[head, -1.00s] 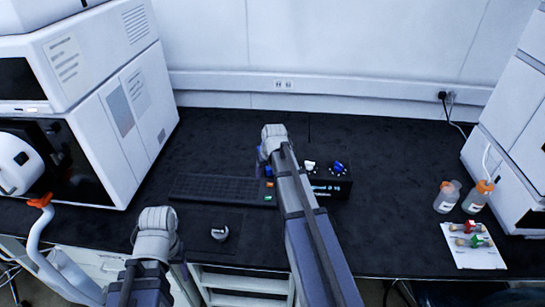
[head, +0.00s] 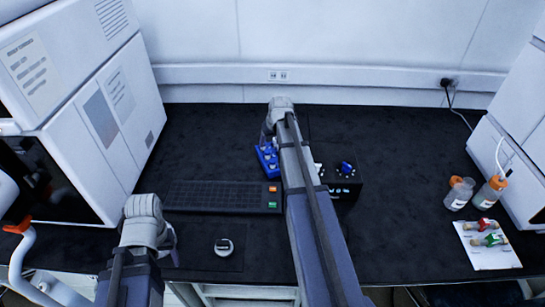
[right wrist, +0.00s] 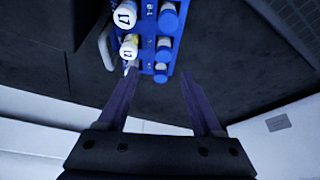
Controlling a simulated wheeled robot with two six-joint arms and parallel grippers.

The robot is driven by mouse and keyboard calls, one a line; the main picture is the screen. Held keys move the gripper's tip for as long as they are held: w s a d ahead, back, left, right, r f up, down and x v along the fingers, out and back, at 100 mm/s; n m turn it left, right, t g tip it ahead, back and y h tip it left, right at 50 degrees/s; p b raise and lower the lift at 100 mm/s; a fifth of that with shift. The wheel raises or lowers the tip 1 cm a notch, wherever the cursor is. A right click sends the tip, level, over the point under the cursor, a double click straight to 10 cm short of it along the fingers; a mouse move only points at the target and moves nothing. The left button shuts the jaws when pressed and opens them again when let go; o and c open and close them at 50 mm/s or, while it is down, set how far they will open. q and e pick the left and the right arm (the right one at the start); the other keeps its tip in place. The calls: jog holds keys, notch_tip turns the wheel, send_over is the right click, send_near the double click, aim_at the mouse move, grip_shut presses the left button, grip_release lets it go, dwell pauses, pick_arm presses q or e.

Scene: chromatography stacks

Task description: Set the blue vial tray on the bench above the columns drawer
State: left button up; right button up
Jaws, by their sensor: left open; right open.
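The blue vial tray (head: 265,163) sits on the black bench behind the right end of the keyboard, partly hidden by my right arm. In the right wrist view the tray (right wrist: 150,44) holds several white-capped and blue-capped vials and lies just beyond the fingertips. My right gripper (right wrist: 160,78) is open and empty. In the head view my right gripper (head: 266,138) is over the tray's far end, mostly hidden by its wrist. My left gripper (head: 172,243) is open at the bench's front edge, left of the mouse. Drawer fronts below the bench show only partly, with no readable label.
A black box (head: 340,178) with small items stands right of my right arm. Bottles (head: 460,193) and a white card (head: 487,244) are at right. The bench's back and middle right are clear.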

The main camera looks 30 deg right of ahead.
aim_at(268, 151)
pick_arm(q)
notch_tip(268, 151, down, 3)
jog(key=b, duration=0.3)
jog(key=shift+f, duration=0.2)
pick_arm(e)
jog(key=x, duration=0.3)
jog(key=shift+a+f, duration=0.1)
jog(key=shift+f, duration=0.2)
pick_arm(q)
notch_tip(268, 151, down, 4)
jog(key=b, duration=0.4)
jog(key=shift+f, duration=0.1)
pick_arm(e)
jog(key=x, duration=0.4)
jog(key=shift+s+a+f, duration=0.2)
jog(key=shift+s+f, duration=0.05)
jog(key=shift+f, duration=0.1)
jog(key=shift+r, duration=0.1)
jog(key=shift+c, duration=0.2)
grip_shut()
